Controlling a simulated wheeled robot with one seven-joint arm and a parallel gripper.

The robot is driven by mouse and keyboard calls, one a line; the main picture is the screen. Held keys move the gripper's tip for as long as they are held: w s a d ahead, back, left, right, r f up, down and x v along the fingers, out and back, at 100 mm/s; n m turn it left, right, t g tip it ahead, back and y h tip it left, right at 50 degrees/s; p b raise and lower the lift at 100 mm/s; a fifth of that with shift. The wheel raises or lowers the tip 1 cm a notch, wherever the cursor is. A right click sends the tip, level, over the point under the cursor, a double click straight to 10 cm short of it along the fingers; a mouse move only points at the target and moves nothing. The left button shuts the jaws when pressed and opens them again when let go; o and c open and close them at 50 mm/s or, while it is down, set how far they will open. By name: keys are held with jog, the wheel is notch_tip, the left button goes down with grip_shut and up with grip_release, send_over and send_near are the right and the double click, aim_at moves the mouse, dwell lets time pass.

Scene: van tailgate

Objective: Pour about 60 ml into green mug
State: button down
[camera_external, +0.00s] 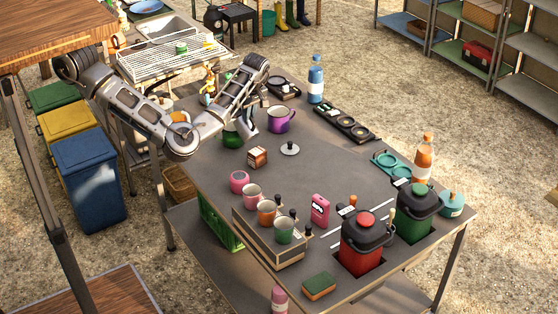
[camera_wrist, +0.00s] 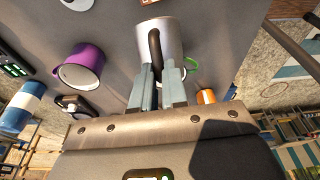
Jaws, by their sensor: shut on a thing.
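My gripper (camera_wrist: 158,88) is shut on the dark handle of a pale grey jug (camera_wrist: 157,38). In the outside view the jug (camera_external: 250,124) hangs below the gripper near the table's far left. I cannot tell its exact tilt, and its contents are hidden. A green mug (camera_external: 232,137) is just left of the jug, partly covered by my arm. Its green handle (camera_wrist: 193,66) shows beside the jug in the wrist view. No stream of liquid is visible. Another green mug (camera_external: 284,232) stands in a wooden caddy near the front edge.
A purple mug (camera_external: 280,122) stands close to the jug's right. A blue bottle (camera_external: 316,78) stands at the back edge. A wooden cube (camera_external: 257,157) and a grey knobbed lid (camera_external: 290,149) lie in front. The table's middle is mostly clear.

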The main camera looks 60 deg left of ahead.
jog(key=shift+a+r+h, duration=0.6)
jog(key=shift+a+h, duration=0.1)
jog(key=shift+h, duration=0.2)
jog(key=shift+s+a, duration=0.1)
jog(key=shift+a, duration=0.3)
jog(key=shift+a, duration=0.1)
jog(key=shift+a+r+h, duration=0.15)
jog(key=shift+a+h, duration=0.1)
jog(key=shift+h, duration=0.05)
jog(key=shift+a+r+h, duration=0.25)
jog(key=shift+a+h, duration=0.25)
jog(key=shift+h, duration=0.1)
jog(key=shift+a+p, duration=0.35)
jog(key=shift+s+a+r+h+p, duration=0.1)
jog(key=shift+a+r+h+p, duration=0.15)
jog(key=shift+a+h+p, duration=0.6)
jog(key=shift+a, duration=0.45)
